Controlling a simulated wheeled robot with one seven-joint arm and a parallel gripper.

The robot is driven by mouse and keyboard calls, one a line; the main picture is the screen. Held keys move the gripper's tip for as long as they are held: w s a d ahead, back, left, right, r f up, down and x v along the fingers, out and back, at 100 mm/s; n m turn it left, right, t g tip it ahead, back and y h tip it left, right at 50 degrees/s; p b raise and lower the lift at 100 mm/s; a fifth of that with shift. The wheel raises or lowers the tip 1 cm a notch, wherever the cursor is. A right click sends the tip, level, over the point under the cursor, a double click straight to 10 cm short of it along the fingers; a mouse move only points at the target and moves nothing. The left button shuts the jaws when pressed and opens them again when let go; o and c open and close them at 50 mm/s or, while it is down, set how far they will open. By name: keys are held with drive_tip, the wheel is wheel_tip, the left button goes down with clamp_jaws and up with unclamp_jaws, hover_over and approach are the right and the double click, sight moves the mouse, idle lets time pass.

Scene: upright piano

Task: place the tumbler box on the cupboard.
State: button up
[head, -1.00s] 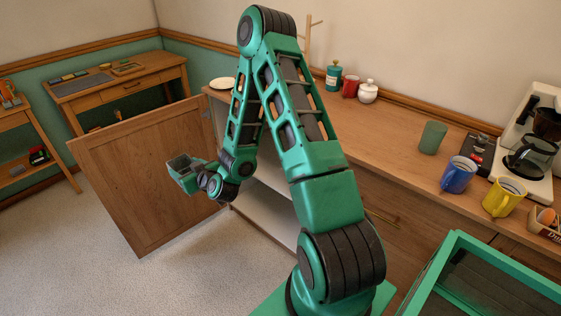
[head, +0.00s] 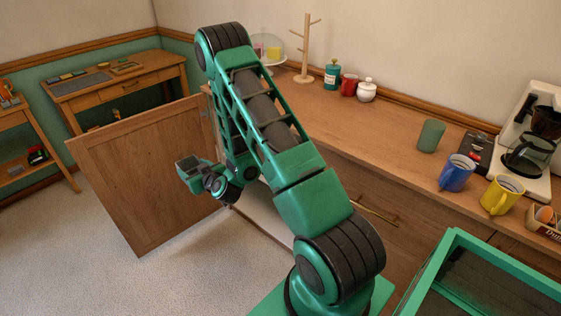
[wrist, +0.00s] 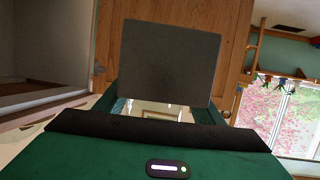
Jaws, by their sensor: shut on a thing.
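My gripper (head: 188,166) is left of the open cupboard (head: 262,208), above the floor and in front of its swung-out door (head: 140,172). It is shut on a small dark grey boxy thing, which I take to be the tumbler box (wrist: 170,60); its flat square face fills the middle of the wrist view. In the head view the held thing is small and its details are unclear. The cupboard's wooden top (head: 345,110) is long and runs along the wall. My arm hides part of the cupboard's open inside.
On the top stand a wooden mug tree (head: 305,55), a teal canister (head: 332,75), a red mug (head: 349,83), a white pot (head: 367,91), a green tumbler (head: 431,135), blue (head: 457,172) and yellow (head: 502,194) mugs and a coffee maker (head: 530,130). The front middle of the top is clear.

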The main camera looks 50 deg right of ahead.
drive_tip(key=shift+w+d+f+m+h, duration=0.15)
drive_tip(key=shift+d+f+m+h, duration=0.2)
drive_tip(key=shift+d+f, duration=0.8)
drive_tip(key=d+f+m+h, duration=0.1)
drive_tip(key=d+f, duration=0.1)
drive_tip(key=d, duration=0.2)
drive_tip(key=d+f+m+h, duration=0.1)
drive_tip(key=d+f, duration=0.2)
drive_tip(key=d, duration=0.2)
drive_tip(key=d+f+m+g+h, duration=0.1)
drive_tip(key=d+f, duration=0.1)
drive_tip(key=d, duration=0.2)
drive_tip(key=shift+d+f+h, duration=0.25)
drive_tip(key=shift+f+h, duration=0.05)
drive_tip(key=shift+h, duration=0.05)
drive_tip(key=d+f+m+h, duration=0.1)
drive_tip(key=d+f, duration=0.1)
drive_tip(key=d, duration=0.7)
drive_tip(key=s+d+f+m+g+h, duration=0.1)
drive_tip(key=d+f, duration=0.2)
drive_tip(key=d, duration=0.6)
drive_tip(key=s+d+f+m+g+h, duration=0.1)
drive_tip(key=d+f+h, duration=0.1)
drive_tip(key=d, duration=0.7)
drive_tip(key=shift+f+m, duration=0.2)
drive_tip(key=shift+m, duration=0.15)
drive_tip(key=shift+f+g, duration=0.3)
drive_tip(key=shift+f, duration=1.65)
drive_tip(key=o, duration=1.1)
drive_tip(key=shift+c, duration=0.2)
